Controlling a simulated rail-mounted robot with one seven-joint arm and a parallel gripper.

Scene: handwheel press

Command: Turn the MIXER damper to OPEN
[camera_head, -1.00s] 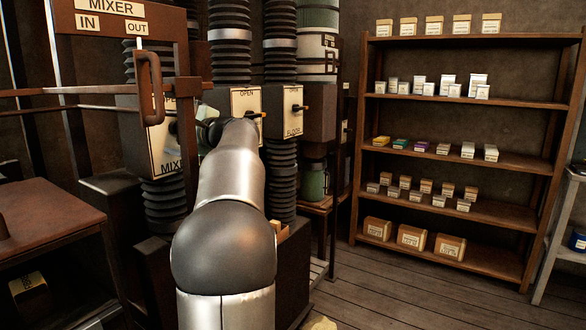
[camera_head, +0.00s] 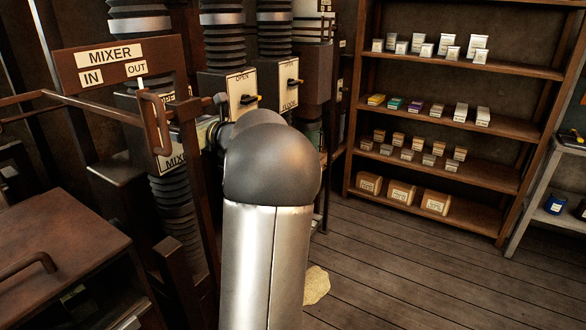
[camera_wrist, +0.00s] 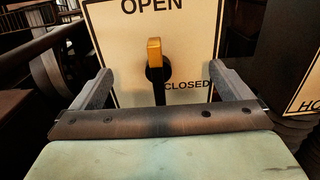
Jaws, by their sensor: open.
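The MIXER damper has a cream plate (camera_wrist: 195,45) that fills the middle of the wrist view, with OPEN at its top and CLOSED at its right. Its lever (camera_wrist: 154,55) has a yellow tip, seen above a dark hub in line with the word OPEN; how far it sticks out toward me is hard to judge. My gripper (camera_wrist: 160,72) is open, with one finger on each side of the lever and gaps on both sides. In the head view, part of the plate (camera_head: 166,150) shows at the left, but my arm and a post hide the lever.
A MIXER sign (camera_head: 110,55) with IN and OUT labels hangs on a frame with a handle (camera_head: 154,120) near my arm. Two more damper plates (camera_head: 241,85) (camera_head: 288,83) stand to the right. A shelf (camera_head: 440,130) is farther right, with open floor in front.

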